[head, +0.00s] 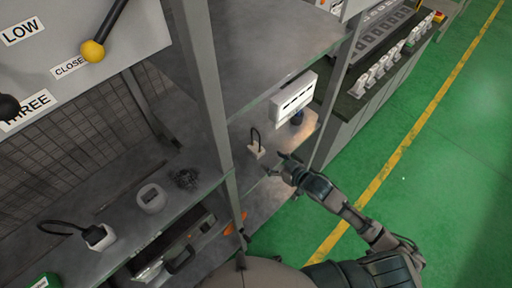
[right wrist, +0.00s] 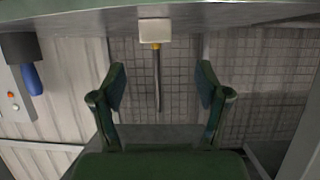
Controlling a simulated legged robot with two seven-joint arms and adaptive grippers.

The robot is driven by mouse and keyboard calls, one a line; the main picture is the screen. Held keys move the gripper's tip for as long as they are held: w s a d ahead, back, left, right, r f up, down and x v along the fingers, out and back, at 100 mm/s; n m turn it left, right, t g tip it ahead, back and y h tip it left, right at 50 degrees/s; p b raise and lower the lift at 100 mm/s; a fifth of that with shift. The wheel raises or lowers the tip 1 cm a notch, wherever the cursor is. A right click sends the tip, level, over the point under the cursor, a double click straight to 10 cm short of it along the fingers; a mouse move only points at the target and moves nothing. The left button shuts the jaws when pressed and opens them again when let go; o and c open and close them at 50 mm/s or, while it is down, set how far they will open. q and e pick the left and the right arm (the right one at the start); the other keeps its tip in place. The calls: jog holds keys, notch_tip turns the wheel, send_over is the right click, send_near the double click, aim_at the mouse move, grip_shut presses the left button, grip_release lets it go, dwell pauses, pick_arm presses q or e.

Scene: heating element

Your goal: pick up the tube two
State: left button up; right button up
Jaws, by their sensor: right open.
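I cannot tell for sure which thing is tube two. A white block with a thin dark curved stem (head: 256,150) stands on the lower shelf in the head view. My right gripper (head: 281,166) is just to the right of it, apart from it. In the right wrist view my right gripper (right wrist: 160,88) is open, its two green fingers apart with nothing held between them. A white block (right wrist: 155,31) with a yellow collar and a thin dark rod (right wrist: 157,80) shows beyond the gap between the fingers. My left gripper is not in view.
A white slotted box (head: 293,94) is above the gripper by a shelf post. A grey post (head: 207,90) stands left. Green floor (head: 440,150) is open at right.

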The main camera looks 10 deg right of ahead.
aim_at(261, 151)
jog(key=x, duration=0.9)
jog(key=d+p+x, duration=0.1)
jog(key=shift+w+a+f, duration=0.1)
jog(key=shift+w+a, duration=0.15)
jog(key=shift+w, duration=0.35)
jog(key=shift+w+a+f, duration=0.15)
jog(key=shift+a, duration=0.2)
jog(key=c, duration=1.4)
